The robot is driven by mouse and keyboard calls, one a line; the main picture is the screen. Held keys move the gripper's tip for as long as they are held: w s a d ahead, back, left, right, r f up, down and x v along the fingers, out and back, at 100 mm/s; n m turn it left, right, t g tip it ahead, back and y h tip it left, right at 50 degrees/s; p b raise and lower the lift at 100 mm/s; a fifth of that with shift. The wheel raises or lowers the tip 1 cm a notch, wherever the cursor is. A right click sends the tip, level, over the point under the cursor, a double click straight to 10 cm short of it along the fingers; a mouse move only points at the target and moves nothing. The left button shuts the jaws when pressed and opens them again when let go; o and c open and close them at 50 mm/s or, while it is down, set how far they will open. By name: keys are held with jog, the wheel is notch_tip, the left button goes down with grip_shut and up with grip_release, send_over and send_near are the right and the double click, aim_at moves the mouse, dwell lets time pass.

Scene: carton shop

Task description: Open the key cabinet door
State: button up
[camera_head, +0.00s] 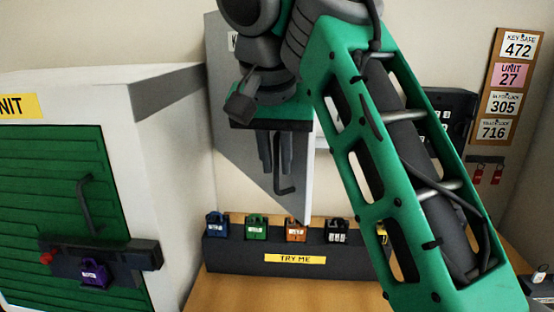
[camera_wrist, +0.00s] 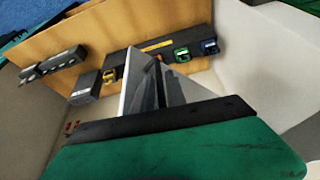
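The key cabinet door (camera_head: 235,125) is a grey panel on the back wall, its label mostly hidden by my arm. Its lower edge slants toward me on the right, and its pale edge (camera_head: 306,180) faces me, so it appears to stand out from the wall. A dark bar handle (camera_head: 284,191) is on its face. My gripper (camera_head: 276,165) points down at the handle, its two fingers on either side of the bar. I cannot tell whether they press on it. In the wrist view, the fingers (camera_wrist: 160,92) are beside the door, and the handle is not clear.
A white unit with a green shutter (camera_head: 60,200) stands at left. Below the door, a dark "TRY ME" rack (camera_head: 235,257) with several coloured padlocks sits on the wooden bench (camera_head: 240,292). A number board (camera_head: 495,110) hangs at right. My arm hides the middle right.

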jog(key=shift+o, duration=1.3)
jog(key=p+v, duration=0.4)
jog(key=v, duration=0.3)
jog(key=shift+r+p, duration=0.3)
jog(key=shift+r, duration=0.1)
jog(key=shift+s, duration=0.1)
